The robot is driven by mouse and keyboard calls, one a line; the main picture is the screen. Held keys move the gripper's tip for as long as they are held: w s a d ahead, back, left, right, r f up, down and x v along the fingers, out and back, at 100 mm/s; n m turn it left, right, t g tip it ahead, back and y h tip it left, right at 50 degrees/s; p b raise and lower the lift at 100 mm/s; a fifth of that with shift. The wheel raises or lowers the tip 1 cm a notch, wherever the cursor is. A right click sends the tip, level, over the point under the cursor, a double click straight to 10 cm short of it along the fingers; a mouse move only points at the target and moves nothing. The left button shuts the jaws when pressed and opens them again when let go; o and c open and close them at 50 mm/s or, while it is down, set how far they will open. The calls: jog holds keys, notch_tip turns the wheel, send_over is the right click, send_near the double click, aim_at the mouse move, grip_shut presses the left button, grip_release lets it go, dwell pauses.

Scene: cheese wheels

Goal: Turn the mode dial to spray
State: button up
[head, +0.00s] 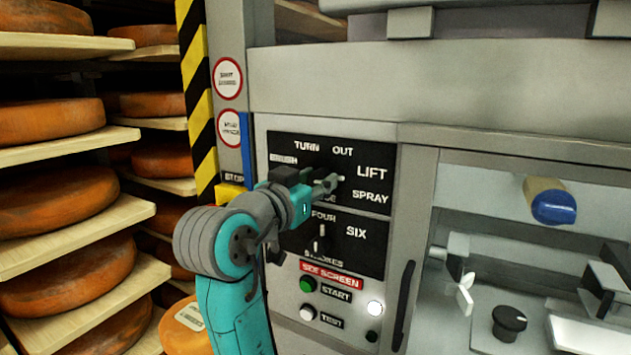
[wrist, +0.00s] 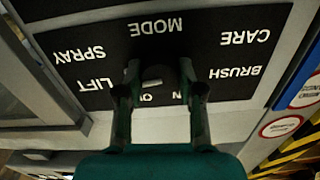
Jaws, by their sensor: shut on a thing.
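The mode dial (wrist: 152,80) is a small knob on the upper black panel (head: 318,160) of a grey machine. The panel carries the words BRUSH, TURN, OUT, LIFT and SPRAY around the dial. In the wrist view the panel appears upside down, with MODE, CARE, BRUSH, LIFT and SPRAY readable. My gripper (head: 332,184) reaches the panel from the left, and its fingers are shut on the dial. The fingers also show in the wrist view (wrist: 158,80), one on each side of the knob. The dial is mostly hidden in the head view, and its pointing direction cannot be told.
A second dial (head: 321,240) marked FOUR, SIX and STROKES sits just below. Green START (head: 307,284) and white TEST (head: 307,312) buttons are lower. Shelves of cheese wheels (head: 50,195) stand left. A black handle (head: 403,305) and glazed bay are right.

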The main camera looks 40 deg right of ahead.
jog(key=m, duration=0.5)
jog(key=shift+m, duration=0.3)
dwell(0.4)
jog(key=o, duration=1.2)
jog(key=shift+c, duration=0.2)
jog(key=v, duration=1.2)
jog(key=shift+s+f, duration=0.1)
